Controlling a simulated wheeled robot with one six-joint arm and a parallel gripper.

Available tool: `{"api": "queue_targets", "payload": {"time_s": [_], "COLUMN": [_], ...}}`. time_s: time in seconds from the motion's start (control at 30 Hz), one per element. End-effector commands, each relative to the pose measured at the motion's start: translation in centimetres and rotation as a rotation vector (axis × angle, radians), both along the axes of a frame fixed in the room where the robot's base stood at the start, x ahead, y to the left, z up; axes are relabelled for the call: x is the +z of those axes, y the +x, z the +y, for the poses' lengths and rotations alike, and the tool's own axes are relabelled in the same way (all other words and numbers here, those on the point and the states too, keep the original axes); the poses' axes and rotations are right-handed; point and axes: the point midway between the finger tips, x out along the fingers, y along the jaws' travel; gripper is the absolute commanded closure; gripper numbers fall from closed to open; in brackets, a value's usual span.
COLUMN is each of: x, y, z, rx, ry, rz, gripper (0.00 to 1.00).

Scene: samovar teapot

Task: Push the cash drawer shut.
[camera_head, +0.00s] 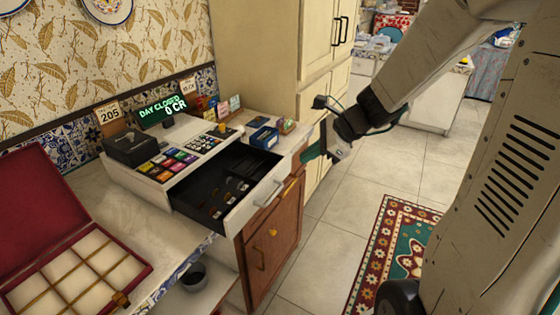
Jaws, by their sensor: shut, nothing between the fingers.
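The cash drawer (265,192) stands pulled out of the white cash register (150,180) on the counter. Its inside is black with compartments and some small coin-like items. Its white front carries a bar handle and faces right. The register has coloured keys and a green display (163,108) reading "DAY CLOSED 0 CR". My gripper (308,156) is shut and empty. It hangs to the right of the drawer front, apart from it, with green fingers pointing left and down.
A blue box (264,137) and small items stand on the counter behind the drawer. An open red box (75,260) with pale compartments lies at the lower left. A wooden cabinet (272,235) is below the drawer. Tiled floor and a patterned rug (385,250) lie to the right.

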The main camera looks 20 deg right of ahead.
Motion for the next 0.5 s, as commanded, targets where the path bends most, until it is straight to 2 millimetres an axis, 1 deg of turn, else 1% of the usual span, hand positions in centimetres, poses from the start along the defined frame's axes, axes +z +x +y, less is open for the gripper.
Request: {"api": "queue_targets", "payload": {"time_s": [0.03,0.1,0.2,0.27,0.37,0.5], "x": [-1.2,-2.3,-3.3,-3.7,-4.3,-5.9], "y": [1.0,2.0,2.8,3.1,3.6,4.8], "z": [-1.7,-3.4,-5.0,-5.4,-5.4,-4.4], "rx": [-0.115,-0.244,-0.360,-0.396,-0.415,-0.412], "ry": [0.054,0.115,0.169,0.186,0.198,0.196], "rz": [0.034,0.066,0.095,0.104,0.110,0.112], "gripper": [1.00,1.00,1.00,1.00,1.00,1.00]}}
